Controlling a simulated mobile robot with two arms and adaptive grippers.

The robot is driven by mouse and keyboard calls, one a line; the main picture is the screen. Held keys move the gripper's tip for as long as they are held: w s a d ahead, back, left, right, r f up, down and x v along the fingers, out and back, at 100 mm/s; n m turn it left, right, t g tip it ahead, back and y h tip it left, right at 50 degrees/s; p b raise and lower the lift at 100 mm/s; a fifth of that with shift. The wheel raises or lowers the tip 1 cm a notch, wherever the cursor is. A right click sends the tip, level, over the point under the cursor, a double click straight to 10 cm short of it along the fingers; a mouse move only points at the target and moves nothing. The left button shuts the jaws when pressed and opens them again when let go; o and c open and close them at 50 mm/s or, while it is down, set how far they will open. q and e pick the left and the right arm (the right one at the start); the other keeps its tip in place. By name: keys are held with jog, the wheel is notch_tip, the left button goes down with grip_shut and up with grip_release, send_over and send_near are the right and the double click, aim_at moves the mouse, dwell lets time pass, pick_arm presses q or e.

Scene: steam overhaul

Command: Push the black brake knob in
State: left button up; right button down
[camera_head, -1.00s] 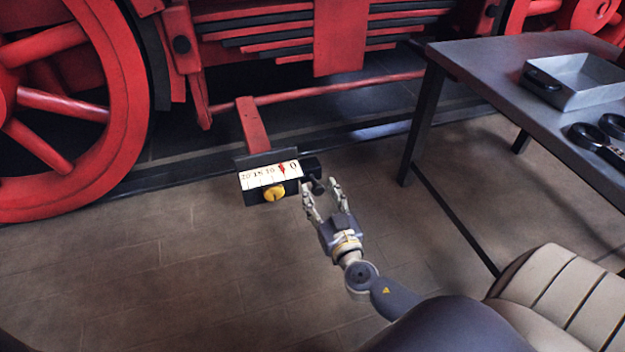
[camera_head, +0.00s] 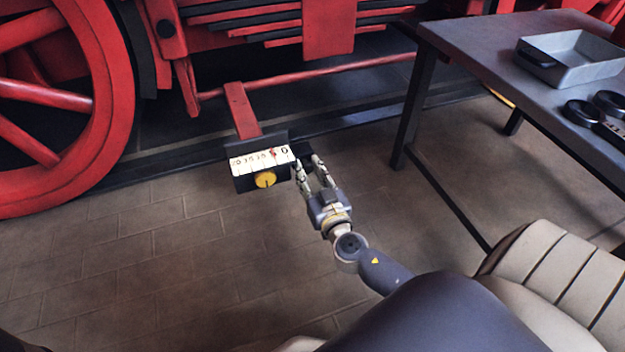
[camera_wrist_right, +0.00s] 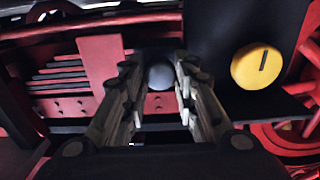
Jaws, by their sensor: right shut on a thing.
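A black control box with a white number scale (camera_head: 262,158) and a red pointer near 0 stands on a red bracket (camera_head: 240,108) beside the locomotive. A round yellow knob (camera_head: 265,180) sits on its front, also in the right wrist view (camera_wrist_right: 257,66). The black brake knob (camera_wrist_right: 160,77) shows as a dark ball between the fingers in the right wrist view; the fingers mostly hide it in the head view. My right gripper (camera_head: 307,165) is at the box's right end, shut on the knob, one finger on each side. My left gripper is not in view.
A dark table (camera_head: 480,40) stands at the right with a grey metal tray (camera_head: 585,72) and black-handled items (camera_head: 585,112) on it. A padded beige seat (camera_head: 540,270) is at lower right. A red wheel (camera_head: 110,80) is at left. The floor in front of the box is clear.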

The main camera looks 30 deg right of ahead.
jog(key=shift+w+d+r, duration=0.1)
jog(key=shift+w+d, duration=0.05)
jog(key=c, duration=1.3)
grip_release()
jog(key=shift+w, duration=0.1)
jog(key=shift+v, duration=3.8)
jog(key=shift+w, duration=0.1)
